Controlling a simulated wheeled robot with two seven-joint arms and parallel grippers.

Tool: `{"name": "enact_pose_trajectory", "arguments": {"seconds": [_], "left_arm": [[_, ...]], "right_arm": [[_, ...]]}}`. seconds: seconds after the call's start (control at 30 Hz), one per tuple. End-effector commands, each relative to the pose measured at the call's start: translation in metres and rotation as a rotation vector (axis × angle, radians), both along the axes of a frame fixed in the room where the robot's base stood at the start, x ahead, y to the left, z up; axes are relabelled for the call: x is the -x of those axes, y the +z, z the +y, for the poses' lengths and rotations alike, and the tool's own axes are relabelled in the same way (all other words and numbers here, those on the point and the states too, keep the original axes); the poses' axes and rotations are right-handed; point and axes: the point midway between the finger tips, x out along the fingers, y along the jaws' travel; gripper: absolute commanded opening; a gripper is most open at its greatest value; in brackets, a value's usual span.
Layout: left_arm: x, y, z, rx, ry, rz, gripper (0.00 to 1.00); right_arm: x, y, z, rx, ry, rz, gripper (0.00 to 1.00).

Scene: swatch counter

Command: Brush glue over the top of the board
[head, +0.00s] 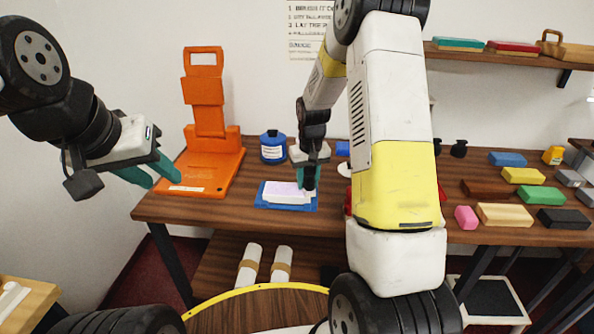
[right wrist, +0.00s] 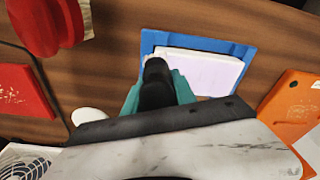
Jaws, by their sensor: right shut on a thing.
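A pale board (head: 285,189) with a lilac-tinted top lies in a shallow blue tray (head: 262,204) on the wooden counter. The right wrist view shows the board (right wrist: 208,72) and the blue tray (right wrist: 235,45) too. My right gripper (head: 308,178), with teal fingers, is over the board's right part. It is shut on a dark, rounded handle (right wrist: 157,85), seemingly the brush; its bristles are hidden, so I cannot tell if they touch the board. A blue jar (head: 273,150) with a white label stands behind the tray. My left gripper (head: 151,177) is open and empty at the counter's left edge.
An orange stand (head: 207,130) rises left of the tray. Several coloured blocks, including a pink one (head: 466,217), lie on the right. A red slab (right wrist: 22,92) and white round thing (right wrist: 88,116) show in the right wrist view. A wall shelf (head: 510,55) is above.

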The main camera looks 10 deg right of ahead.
Motion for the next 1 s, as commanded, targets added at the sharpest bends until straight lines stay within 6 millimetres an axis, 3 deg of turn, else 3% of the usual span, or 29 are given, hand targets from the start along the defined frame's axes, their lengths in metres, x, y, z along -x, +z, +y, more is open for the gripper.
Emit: {"name": "enact_pose_trajectory", "arguments": {"seconds": [0.13,0.23,0.73,1.0], "left_arm": [[0.0,0.0,0.0,0.0,0.0,0.0,0.36],[0.0,0.0,0.0,0.0,0.0,0.0,0.36],[0.0,0.0,0.0,0.0,0.0,0.0,0.36],[0.0,0.0,0.0,0.0,0.0,0.0,0.36]], "right_arm": [[0.0,0.003,-0.001,0.0,0.001,0.0,0.0],[0.0,0.025,-0.001,0.0,0.001,-0.005,0.0],[0.004,0.068,-0.001,0.0,0.0,-0.003,0.0],[0.006,0.082,-0.001,0.0,0.0,0.0,0.0]]}}
